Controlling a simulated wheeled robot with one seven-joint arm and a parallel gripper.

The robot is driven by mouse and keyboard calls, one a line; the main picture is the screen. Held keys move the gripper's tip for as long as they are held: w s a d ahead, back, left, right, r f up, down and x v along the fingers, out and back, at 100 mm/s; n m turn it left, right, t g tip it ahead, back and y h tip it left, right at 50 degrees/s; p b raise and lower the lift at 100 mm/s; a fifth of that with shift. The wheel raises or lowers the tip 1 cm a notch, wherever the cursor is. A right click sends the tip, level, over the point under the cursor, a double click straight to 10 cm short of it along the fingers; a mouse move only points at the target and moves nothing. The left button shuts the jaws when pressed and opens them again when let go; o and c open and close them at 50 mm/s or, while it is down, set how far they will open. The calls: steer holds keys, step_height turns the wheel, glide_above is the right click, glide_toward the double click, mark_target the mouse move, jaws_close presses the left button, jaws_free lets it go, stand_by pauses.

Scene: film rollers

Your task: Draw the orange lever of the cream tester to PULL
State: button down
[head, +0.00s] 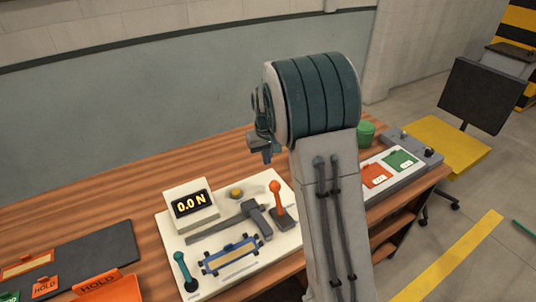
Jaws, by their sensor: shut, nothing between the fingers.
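The cream tester (222,277) lies on the wooden bench in the head view, with a display (191,204) reading 0.0 N. Its orange lever (276,195) stands nearly upright on a dark base at the tester's right side. The PULL marking cannot be read from here. My gripper (267,156) is shut and empty, above and slightly left of the orange lever and apart from it. My arm hides part of the bench to the right of the tester.
A teal lever (184,271) and a blue-framed strip holder (231,256) are on the tester. Orange HOLD trays (108,288) lie at the lower left. A grey panel with red and green cards (401,161) and a green cup (365,133) are at the right.

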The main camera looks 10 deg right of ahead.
mark_target(277, 196)
steer(key=s+f+p, duration=0.1)
steer(key=s+f, duration=0.2)
steer(key=f, duration=0.2)
steer(key=shift+d+f+p, duration=0.2)
steer(key=shift+d+p, duration=0.1)
steer(key=shift+p, duration=0.1)
steer(key=shift+s+a, duration=0.1)
